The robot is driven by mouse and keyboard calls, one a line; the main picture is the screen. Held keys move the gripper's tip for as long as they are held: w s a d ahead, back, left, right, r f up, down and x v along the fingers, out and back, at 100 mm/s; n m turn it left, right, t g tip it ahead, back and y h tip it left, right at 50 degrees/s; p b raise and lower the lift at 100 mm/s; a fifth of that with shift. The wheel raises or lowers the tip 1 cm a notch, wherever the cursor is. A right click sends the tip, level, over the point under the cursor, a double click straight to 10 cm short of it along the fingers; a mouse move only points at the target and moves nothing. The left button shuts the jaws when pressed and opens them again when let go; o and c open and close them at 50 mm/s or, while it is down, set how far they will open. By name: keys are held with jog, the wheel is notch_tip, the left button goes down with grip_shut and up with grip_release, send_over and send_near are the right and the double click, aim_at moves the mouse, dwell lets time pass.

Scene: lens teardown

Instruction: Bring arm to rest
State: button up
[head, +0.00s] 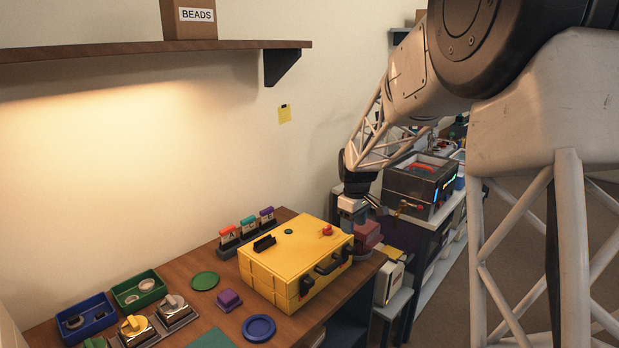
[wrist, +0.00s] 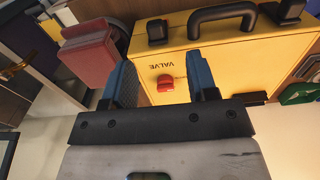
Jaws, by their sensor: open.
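My gripper (head: 356,216) hangs at the right end of the yellow case (head: 290,258), close to its far corner and near the red bin (head: 367,235). In the wrist view its two blue fingers (wrist: 163,80) stand apart with nothing held between them. The red valve knob (wrist: 165,82) on the yellow case shows in the gap between the fingers, farther off, beside the word VALVE. In the head view the knob (head: 327,230) sits on the case's top, left of my gripper. Whether the fingers touch the case cannot be told.
The wooden table (head: 232,315) holds green (head: 139,288) and blue (head: 86,315) trays, a purple block (head: 229,299), round discs and lettered cards. A shelf (head: 160,48) with a BEADS box (head: 188,20) is above. A dark metal box (head: 420,184) stands behind my arm.

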jog(key=s+r+m, duration=0.2)
jog(key=s+r, duration=0.5)
jog(key=s, duration=0.5)
jog(key=s+d+r+m+t, duration=0.1)
jog(key=s+m, duration=0.6)
jog(key=s, duration=2.7)
jog(key=shift+s+r+t, duration=0.2)
jog(key=shift+r+t, duration=0.05)
jog(key=shift+t, duration=0.55)
